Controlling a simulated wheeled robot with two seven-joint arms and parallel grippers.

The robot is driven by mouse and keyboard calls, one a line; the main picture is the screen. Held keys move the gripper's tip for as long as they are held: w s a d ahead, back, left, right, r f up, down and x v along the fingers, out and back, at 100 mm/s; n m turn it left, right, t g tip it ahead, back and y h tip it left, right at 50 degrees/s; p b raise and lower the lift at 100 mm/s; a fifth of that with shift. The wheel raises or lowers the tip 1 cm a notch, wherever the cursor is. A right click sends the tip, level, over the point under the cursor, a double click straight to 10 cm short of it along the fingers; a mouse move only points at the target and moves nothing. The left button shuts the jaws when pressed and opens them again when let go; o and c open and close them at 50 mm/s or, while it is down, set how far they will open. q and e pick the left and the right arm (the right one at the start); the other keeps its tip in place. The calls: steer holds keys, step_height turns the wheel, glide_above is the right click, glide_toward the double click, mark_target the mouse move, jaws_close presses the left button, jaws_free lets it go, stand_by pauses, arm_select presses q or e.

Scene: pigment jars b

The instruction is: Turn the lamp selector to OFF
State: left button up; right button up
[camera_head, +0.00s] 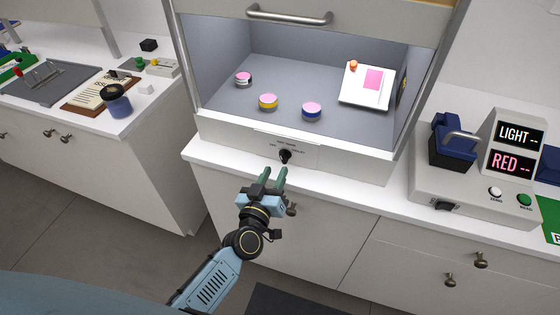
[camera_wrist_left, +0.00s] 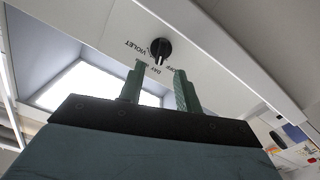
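The lamp selector is a small black knob (camera_head: 285,156) on the white front panel under the open cabinet. In the left wrist view the knob (camera_wrist_left: 160,48) shows close up, with printed words around it that read VIOLET, DAY and, partly hidden, what looks like OFF. A pale mark on the knob points towards the DAY and OFF side; I cannot tell exactly which. My left gripper (camera_head: 274,173) is open and empty, its two green fingers just in front of and below the knob, apart from it. The fingers (camera_wrist_left: 160,75) also show in the wrist view. My right gripper is out of view.
Inside the cabinet stand several pigment jars, one with a yellow band (camera_head: 268,102), and a white board (camera_head: 367,88) with a pink card. A device with LIGHT and RED displays (camera_head: 515,147) stands right. A left counter holds a clipboard (camera_head: 102,92). Cabinet doors lie below the panel.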

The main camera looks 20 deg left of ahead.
mark_target(281, 158)
arm_select(q)
steer(key=w, duration=0.5)
jaws_close()
